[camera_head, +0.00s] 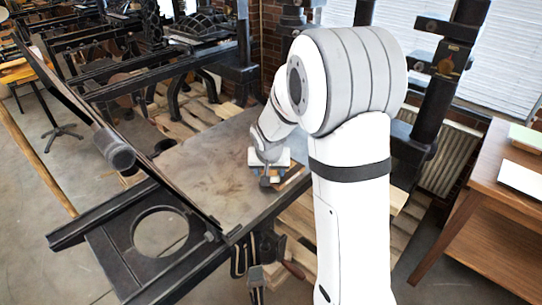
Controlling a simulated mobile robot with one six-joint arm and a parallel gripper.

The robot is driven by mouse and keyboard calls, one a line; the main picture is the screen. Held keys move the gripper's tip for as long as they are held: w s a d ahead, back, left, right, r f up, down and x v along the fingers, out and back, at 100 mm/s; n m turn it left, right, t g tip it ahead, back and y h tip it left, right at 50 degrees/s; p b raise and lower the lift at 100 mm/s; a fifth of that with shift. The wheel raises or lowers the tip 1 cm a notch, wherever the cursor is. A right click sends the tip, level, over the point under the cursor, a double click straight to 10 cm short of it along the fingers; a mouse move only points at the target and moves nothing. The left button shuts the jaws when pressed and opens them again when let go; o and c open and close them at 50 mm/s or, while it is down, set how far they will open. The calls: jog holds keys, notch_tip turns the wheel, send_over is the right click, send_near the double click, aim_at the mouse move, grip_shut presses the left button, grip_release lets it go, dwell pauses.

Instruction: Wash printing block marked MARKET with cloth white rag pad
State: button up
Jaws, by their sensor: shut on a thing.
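My gripper (268,180) is at the end of my white arm, low over the grey metal press bed (207,172). It is shut on what looks like the white rag pad (283,158), whose pale edges show on both sides of the gripper. Below and beside it are small bluish and brown pieces (290,179) on the bed. One may be a printing block, but no lettering such as MARKET can be read. My gripper and wrist hide most of this spot, so I cannot tell whether the pad touches a block.
A black press frame with a round hole (160,232) is at the front left. Dark press uprights (440,75) stand behind my arm. A wooden table (490,190) with papers is at the right. The left part of the bed is clear.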

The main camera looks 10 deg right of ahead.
jog(key=r, duration=0.2)
jog(key=shift+w+r, duration=0.2)
jog(key=shift+r, duration=0.2)
jog(key=shift+s+r+p, duration=0.1)
jog(key=shift+r+p, duration=1.7)
jog(key=shift+r, duration=0.9)
jog(key=shift+f, duration=0.1)
